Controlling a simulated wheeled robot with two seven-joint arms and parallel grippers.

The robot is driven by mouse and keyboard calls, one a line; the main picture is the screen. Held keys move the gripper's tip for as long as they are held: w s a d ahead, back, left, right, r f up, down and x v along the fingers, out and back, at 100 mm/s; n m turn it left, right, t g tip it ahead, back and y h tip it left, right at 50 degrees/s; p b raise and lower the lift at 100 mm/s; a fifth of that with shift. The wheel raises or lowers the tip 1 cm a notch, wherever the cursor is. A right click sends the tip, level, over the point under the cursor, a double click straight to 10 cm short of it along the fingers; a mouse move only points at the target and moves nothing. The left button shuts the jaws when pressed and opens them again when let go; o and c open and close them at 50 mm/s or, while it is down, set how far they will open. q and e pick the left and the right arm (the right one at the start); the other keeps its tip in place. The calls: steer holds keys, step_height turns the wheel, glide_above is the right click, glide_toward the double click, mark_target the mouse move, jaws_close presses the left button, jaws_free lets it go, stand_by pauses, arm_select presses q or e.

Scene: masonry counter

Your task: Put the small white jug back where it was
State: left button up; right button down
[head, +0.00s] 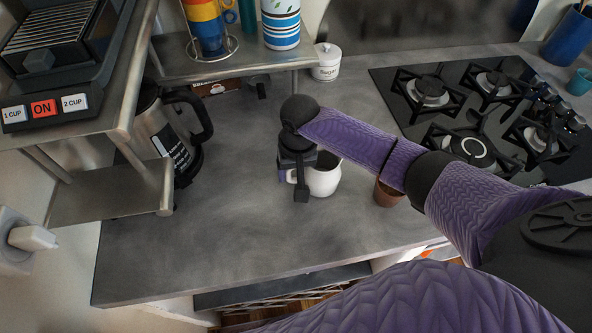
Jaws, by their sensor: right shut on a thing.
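The small white jug (323,180) is on or just above the grey counter (229,230), near the middle of the head view. My right gripper (301,190) is at the jug's left side and is shut on it. The gripper and wrist hide the jug's left part, and whether its base touches the counter is hard to tell. My left gripper is not in view.
A brown cup (385,194) stands right of the jug, partly behind my right arm. A steel kettle (163,128) stands at the left. A lidded white pot (327,62) is at the back, and a gas hob (480,110) at the right. The front-left counter is clear.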

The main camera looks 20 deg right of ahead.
steer(key=shift+c, duration=1.6)
jaws_free()
steer(key=o, duration=0.3)
steer(key=r+p, duration=0.3)
steer(key=r, duration=0.8)
steer(key=shift+d+r+p, duration=0.15)
steer(key=shift+d+p, duration=0.05)
steer(key=shift+p, duration=0.1)
steer(key=shift+r, duration=0.5)
steer(key=shift+s, duration=0.1)
